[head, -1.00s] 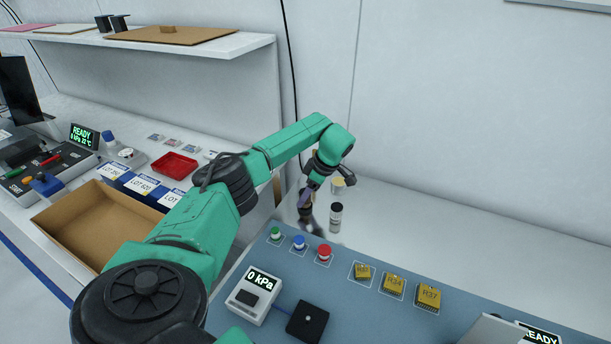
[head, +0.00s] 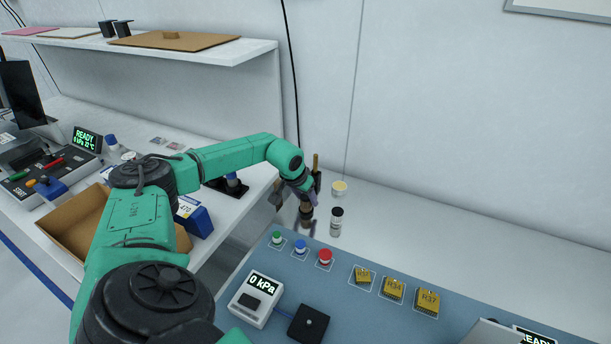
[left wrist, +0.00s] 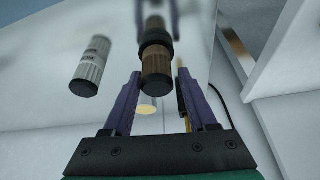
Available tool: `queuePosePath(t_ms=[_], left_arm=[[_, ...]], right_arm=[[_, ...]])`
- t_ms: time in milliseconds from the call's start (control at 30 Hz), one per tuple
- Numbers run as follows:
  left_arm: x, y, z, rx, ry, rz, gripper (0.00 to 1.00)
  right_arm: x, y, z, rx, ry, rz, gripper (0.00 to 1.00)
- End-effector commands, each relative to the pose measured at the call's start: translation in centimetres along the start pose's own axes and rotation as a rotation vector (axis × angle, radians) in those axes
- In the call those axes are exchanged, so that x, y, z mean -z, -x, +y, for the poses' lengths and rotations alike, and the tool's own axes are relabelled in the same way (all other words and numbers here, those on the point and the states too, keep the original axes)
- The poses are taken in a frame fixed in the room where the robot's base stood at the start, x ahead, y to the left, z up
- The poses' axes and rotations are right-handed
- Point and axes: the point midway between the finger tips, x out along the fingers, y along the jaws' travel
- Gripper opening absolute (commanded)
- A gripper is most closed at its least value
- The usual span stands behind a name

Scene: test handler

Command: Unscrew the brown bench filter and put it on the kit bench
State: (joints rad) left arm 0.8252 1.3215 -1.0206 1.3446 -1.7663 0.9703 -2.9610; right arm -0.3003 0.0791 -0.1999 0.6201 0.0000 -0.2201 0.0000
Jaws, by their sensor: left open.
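The brown filter (head: 306,211) is a short ribbed cylinder behind the blue-grey bench. In the left wrist view the brown filter (left wrist: 157,66) has a dark collar at its far end. My left gripper (head: 309,199) is at it, with its purple fingers open. In the left wrist view those fingers (left wrist: 162,78) stand on either side of the filter, with gaps showing. Purple and brown shapes beyond the collar look like a reflection. I cannot tell which surface is the kit bench. My right gripper is not in view.
A white-and-black cylinder (head: 336,222) stands close to the right of the filter. A yellow-topped cup (head: 339,188) is behind it. The blue-grey bench (head: 400,322) carries buttons and yellow blocks. A white bench (head: 225,205) with a cardboard tray (head: 62,222) is at left.

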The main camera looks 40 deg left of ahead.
Motion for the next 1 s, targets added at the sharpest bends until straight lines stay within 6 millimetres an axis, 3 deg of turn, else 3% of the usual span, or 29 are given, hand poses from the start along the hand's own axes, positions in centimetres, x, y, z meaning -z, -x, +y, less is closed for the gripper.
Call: queuePosePath(t_ms=[100, 133, 267, 467, 633, 900, 1000], left_arm=[[0.1, 0.1, 0.0, 0.001, 0.001, 0.0, 0.58], [0.1, 0.1, 0.0, 0.001, 0.001, -0.001, 0.5], [0.0, 0.1, 0.0, 0.002, 0.002, -0.001, 0.01], [0.1, 0.4, 0.0, 0.03, 0.067, -0.004, 0.0], [0.1, 0.4, -0.1, 0.146, 0.34, -0.002, 0.0], [-0.1, 0.1, -0.3, 0.366, 0.866, -0.001, 0.0], [-0.2, 0.1, -0.5, 0.395, 0.931, 0.0, 0.0]], right_arm=[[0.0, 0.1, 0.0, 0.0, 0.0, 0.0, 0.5], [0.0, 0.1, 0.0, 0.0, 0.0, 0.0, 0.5], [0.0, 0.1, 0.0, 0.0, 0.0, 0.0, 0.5], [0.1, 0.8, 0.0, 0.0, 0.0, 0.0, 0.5], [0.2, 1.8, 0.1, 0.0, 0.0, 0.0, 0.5], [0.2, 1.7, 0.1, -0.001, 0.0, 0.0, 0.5], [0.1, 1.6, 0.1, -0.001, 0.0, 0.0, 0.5]])
